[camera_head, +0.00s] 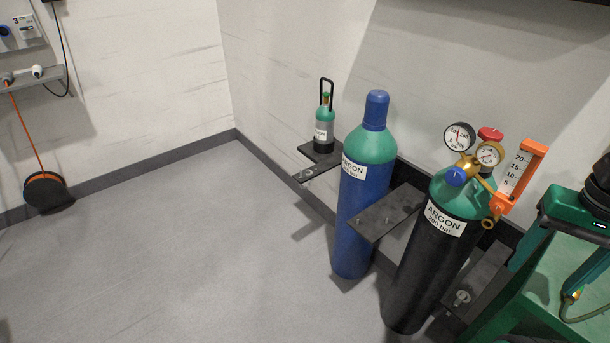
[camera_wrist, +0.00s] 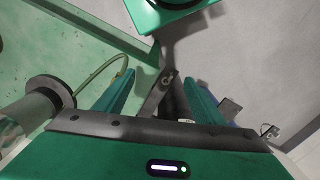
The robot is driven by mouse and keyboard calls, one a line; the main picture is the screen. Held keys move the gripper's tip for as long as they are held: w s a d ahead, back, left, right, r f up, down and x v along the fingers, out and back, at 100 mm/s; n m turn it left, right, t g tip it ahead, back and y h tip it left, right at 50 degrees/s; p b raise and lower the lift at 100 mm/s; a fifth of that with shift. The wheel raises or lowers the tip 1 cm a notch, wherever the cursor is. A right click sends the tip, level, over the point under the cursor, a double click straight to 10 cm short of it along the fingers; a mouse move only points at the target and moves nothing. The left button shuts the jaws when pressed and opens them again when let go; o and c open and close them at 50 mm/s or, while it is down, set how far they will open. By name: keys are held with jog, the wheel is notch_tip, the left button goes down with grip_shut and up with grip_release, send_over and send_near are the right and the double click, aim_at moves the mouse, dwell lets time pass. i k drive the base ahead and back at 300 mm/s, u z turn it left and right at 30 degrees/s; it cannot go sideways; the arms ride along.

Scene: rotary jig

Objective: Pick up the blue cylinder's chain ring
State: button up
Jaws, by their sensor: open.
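The blue cylinder (camera_head: 362,210), with a green shoulder and blue cap, stands upright at the wall, left of the black cylinder (camera_head: 432,260). A small metal ring (camera_head: 303,176) shows at the dark bracket left of the blue cylinder. Another metal ring (camera_head: 462,298) shows at the bracket right of the black cylinder. I cannot tell for sure which ring belongs to the blue cylinder. My gripper (camera_wrist: 160,80) is open and empty, its green fingers apart. In the wrist view a bracket end with a ring appears between the fingers, seemingly beyond them.
A dark bracket plate (camera_head: 384,213) juts out between the two large cylinders. Gauges (camera_head: 488,155) and an orange flow meter (camera_head: 517,178) top the black cylinder. A green table (camera_head: 545,285) with a hose stands close to my gripper. The left floor is mostly clear.

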aim_at(302, 170)
jog(key=k, duration=1.1)
jog(key=u, duration=1.1)
jog(key=i, duration=1.1)
jog(key=u, duration=0.35)
jog(key=i, duration=1.15)
jog(key=z, duration=1.05)
jog(key=i, duration=0.6)
jog(key=z, duration=0.45)
